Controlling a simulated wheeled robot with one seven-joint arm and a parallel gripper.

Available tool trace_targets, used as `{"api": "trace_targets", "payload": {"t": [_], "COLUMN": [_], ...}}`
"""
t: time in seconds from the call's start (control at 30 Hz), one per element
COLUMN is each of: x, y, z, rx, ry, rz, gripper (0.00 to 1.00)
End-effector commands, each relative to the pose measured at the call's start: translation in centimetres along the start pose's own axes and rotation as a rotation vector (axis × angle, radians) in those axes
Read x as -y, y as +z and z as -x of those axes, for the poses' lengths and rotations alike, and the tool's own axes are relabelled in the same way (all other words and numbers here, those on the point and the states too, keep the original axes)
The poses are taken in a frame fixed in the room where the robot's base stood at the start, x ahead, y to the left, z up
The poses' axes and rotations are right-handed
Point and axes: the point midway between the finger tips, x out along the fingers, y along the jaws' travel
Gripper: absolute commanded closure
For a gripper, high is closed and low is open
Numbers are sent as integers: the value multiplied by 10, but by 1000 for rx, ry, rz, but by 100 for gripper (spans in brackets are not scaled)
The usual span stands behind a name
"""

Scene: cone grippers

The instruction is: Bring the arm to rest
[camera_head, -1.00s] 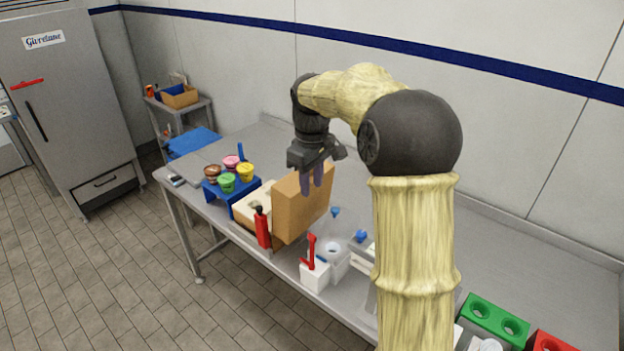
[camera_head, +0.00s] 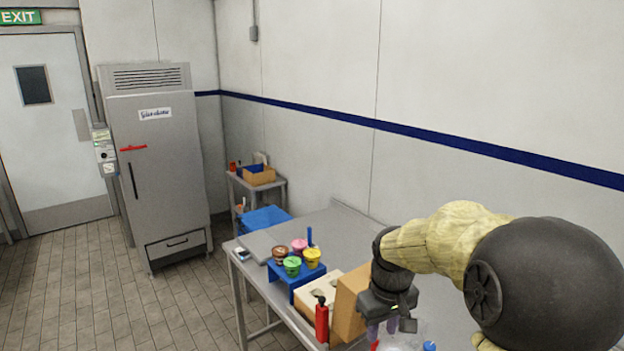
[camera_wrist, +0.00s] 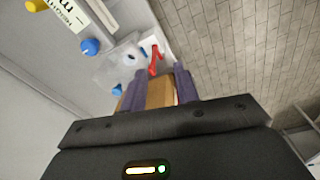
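My gripper (camera_head: 384,330) hangs from my bent arm above the steel table, beside the cardboard box in the head view. In the wrist view my gripper (camera_wrist: 160,88) shows two purple-grey fingers spread apart, with nothing between the tips. The brown cardboard box (camera_head: 349,303) stands behind and below the fingers, and part of it shows between them in the wrist view (camera_wrist: 160,94). My fingertips are near the bottom of the head view and partly hard to make out.
The table (camera_head: 268,240) holds a blue stand (camera_head: 283,276) with several coloured cups, a red bottle (camera_head: 322,322) and a white holder box (camera_head: 318,289). A red-handled white dispenser (camera_wrist: 153,58) shows in the wrist view. A fridge (camera_head: 160,190) and small shelf (camera_head: 272,181) stand farther back. The floor at left is clear.

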Motion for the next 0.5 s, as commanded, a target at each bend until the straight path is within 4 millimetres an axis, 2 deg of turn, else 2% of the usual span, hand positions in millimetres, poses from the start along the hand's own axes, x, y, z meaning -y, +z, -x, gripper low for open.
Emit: {"api": "trace_targets", "payload": {"t": [0.03,0.3,0.4,0.5], "x": [6,33,41,46], "y": [14,88,112,127], "z": [-6,-36,-44,-50], "rx": [-8,-82,-107,-123], "ry": [3,15,15,15], "rz": [-33,-245,-314,-358], "gripper": [69,69,69,69]}}
